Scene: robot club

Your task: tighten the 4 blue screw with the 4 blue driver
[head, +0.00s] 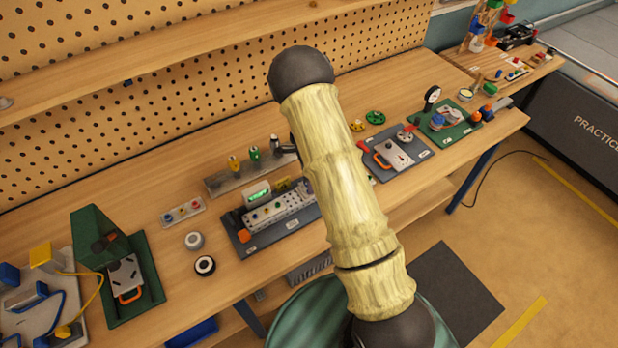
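A grey block with a row of coloured screws (283,208) sits on a dark board (244,246) in the middle of the bench. A small display with green figures (257,194) stands behind it. A driver rack (221,184) behind that holds upright drivers, including a yellow one (233,163) and a green one (254,154). My arm covers the right end of the block and rack. A small bluish patch shows at the arm's left edge; I cannot tell whether it is the blue driver. The blue screw is not clearly visible. My gripper is mostly hidden behind my arm; its fingers do not show.
A small strip with coloured buttons (182,211) and two round pieces (194,241) (205,265) lie left of the board. A green stand (101,236) is further left. A grey panel with an orange handle (398,152) is on the right. A pegboard (180,40) and shelf rise behind.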

